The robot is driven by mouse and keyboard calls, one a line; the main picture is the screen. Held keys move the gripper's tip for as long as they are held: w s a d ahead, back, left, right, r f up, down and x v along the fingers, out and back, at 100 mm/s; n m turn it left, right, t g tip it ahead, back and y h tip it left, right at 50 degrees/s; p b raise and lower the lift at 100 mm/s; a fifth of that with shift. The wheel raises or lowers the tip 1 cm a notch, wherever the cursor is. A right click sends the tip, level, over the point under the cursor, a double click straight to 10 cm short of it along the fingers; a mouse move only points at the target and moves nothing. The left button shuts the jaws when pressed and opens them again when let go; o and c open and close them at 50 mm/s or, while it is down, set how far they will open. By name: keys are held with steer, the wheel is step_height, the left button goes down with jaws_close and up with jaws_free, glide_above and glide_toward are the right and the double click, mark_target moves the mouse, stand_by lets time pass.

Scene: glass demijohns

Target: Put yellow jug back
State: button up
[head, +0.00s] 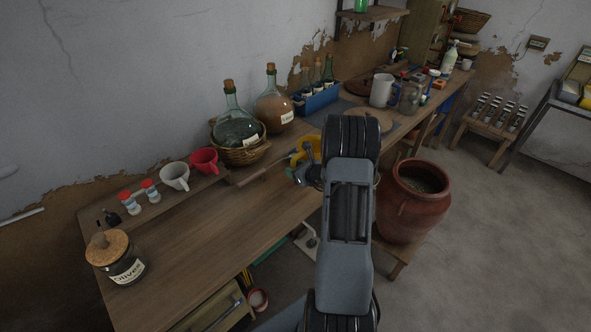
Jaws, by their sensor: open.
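The yellow jug (314,143) stands around the middle of the wooden workbench, and my arm hides much of it. My gripper (297,164) is open and right at the jug in the picture, on its near left side. I cannot tell whether the fingers touch the jug or are around its handle.
Left of the jug are a demijohn in a wicker basket (240,155), a brown-filled demijohn (273,108), a red cup (205,160) and a white mug (175,176). A grey-white pitcher (381,90) stands farther back. The bench front (225,240) is clear. A clay pot (412,205) stands right.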

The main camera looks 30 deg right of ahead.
steer(key=b+v, duration=0.2)
steer(key=v, duration=0.9)
steer(key=s+a+r+n+g+y, duration=0.2)
steer(key=a+r+n+g, duration=0.2)
steer(key=a+n, duration=0.6)
steer(key=s+a+r+n+g+y, duration=0.2)
steer(key=a+r+n+g+y, duration=0.15)
steer(key=a+n, duration=0.55)
steer(key=s+a+r+n+h, duration=0.2)
steer(key=s+a+n+h, duration=0.1)
steer(key=s+n, duration=0.2)
steer(key=s+a+r+n+g+h, duration=0.1)
steer(key=s+a+r+n+h, duration=0.2)
steer(key=n, duration=0.6)
steer(key=shift+s+a+r+n+h, duration=0.25)
steer(key=shift+s+h, duration=0.5)
steer(key=shift+s, duration=0.45)
